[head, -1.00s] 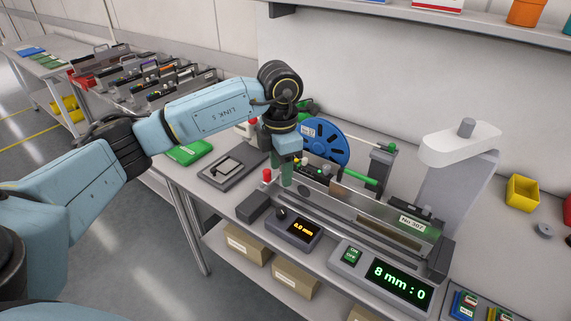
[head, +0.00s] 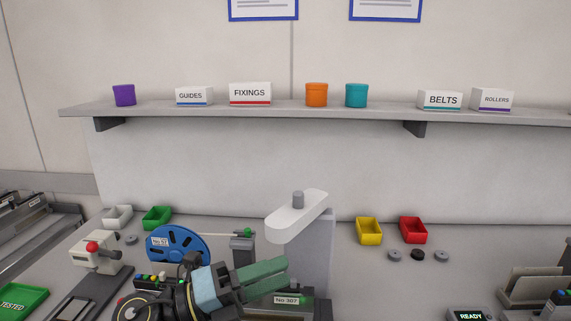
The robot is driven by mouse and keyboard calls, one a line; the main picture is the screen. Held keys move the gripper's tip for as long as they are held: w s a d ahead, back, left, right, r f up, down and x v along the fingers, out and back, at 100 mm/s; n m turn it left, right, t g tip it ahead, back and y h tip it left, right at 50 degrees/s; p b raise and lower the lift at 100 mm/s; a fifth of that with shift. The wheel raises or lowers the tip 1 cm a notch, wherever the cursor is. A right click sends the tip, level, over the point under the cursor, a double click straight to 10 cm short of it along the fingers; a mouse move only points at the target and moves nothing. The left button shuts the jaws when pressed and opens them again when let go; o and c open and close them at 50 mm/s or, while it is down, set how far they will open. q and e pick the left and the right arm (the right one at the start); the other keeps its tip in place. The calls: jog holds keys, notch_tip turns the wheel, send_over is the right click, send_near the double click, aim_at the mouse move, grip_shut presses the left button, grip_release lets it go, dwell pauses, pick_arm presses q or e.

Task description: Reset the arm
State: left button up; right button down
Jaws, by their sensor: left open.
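My left gripper (head: 283,277) is in the lower middle of the head view, its green fingers pointing right. It is open, and I see nothing between its fingers. Its dark wrist and blue link come up from the bottom edge. The gripper is in front of the feeder fixture labelled No 307 (head: 287,300) and hides part of it. A blue reel (head: 178,243) stands to the left of the gripper. The grey post with the white arm (head: 297,214) rises just behind the fingertips. My right gripper does not show.
A yellow bin (head: 369,231) and a red bin (head: 413,230) stand on the bench at right. White and green bins (head: 157,217) stand at left. A wall shelf (head: 320,110) with labelled boxes and pots runs above. A READY display (head: 470,315) is at lower right.

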pick_arm(q)
jog(key=w+a+f+n+t+y, duration=0.1)
jog(key=w+a+n+t+y, duration=0.1)
jog(key=a+n+t+y, duration=0.6)
jog(key=w+a+n+t+y, duration=0.1)
jog(key=a+n+t+y, duration=0.15)
jog(key=n+t, duration=0.65)
jog(key=s+a+f+n+g+y, duration=0.3)
jog(key=a+f+n+g+y, duration=0.5)
jog(key=f+n, duration=0.4)
jog(key=s+a+f+n+g, duration=0.1)
jog(key=s+f+n+g, duration=0.2)
jog(key=s+f+g, duration=0.6)
jog(key=s+f+n+g, duration=0.3)
jog(key=s+f, duration=0.2)
jog(key=s, duration=0.8)
notch_tip(320, 180, down, 23)
jog(key=s+a+f+g, duration=0.2)
jog(key=s+a+f, duration=0.1)
jog(key=s+f, duration=1.3)
jog(key=shift+s+f+m, duration=0.15)
jog(key=shift+s+m, duration=0.15)
jog(key=shift+s, duration=0.5)
jog(key=shift+y, duration=0.25)
jog(key=shift+c, duration=0.2)
